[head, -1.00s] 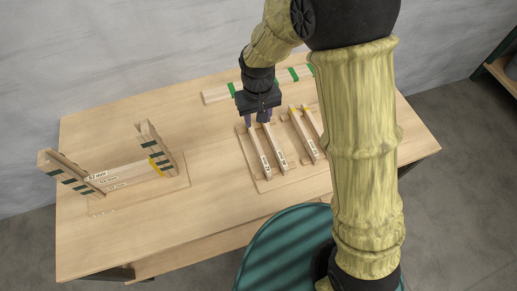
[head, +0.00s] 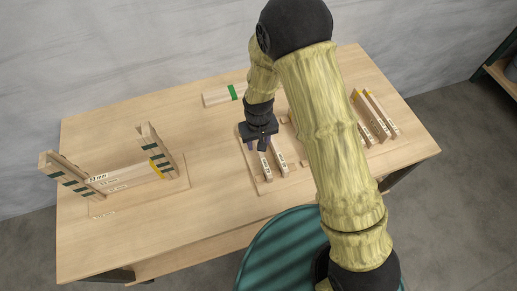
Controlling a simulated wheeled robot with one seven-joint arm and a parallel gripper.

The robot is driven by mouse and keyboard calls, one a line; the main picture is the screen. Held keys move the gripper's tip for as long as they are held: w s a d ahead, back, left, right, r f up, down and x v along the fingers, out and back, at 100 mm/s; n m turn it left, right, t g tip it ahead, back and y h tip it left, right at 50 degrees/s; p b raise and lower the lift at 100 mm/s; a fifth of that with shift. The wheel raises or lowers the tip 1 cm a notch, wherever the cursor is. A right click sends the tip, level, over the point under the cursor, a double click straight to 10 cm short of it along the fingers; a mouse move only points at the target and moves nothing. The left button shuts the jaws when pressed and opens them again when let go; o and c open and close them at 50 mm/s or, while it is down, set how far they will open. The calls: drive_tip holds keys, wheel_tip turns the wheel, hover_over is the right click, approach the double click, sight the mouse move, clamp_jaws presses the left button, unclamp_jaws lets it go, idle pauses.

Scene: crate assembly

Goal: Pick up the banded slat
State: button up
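My gripper (head: 262,145) points down over the left pair of slats in the rack, its fingers apart. The left slat (head: 265,167) of that pair runs out from under it toward the front; its neighbour (head: 280,162) lies just to the right. Whether the fingers touch either slat is hidden. Slats with yellow bands at their far ends (head: 376,112) stand on the right of the table. A pale board with a green band (head: 217,97) lies flat at the back. Which of these is the banded slat I cannot tell.
A crate frame (head: 125,182) with banded posts and labelled slats stands on a base at the left. The rack board (head: 262,188) lies mid-table. A teal round seat (head: 275,250) is in front.

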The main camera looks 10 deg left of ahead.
drive_tip(key=shift+f, duration=0.15)
drive_tip(key=shift+w+f+p, duration=0.2)
drive_tip(key=shift+f+p, duration=0.2)
drive_tip(key=shift+f, duration=2.05)
drive_tip(key=shift+d, duration=0.1)
clamp_jaws()
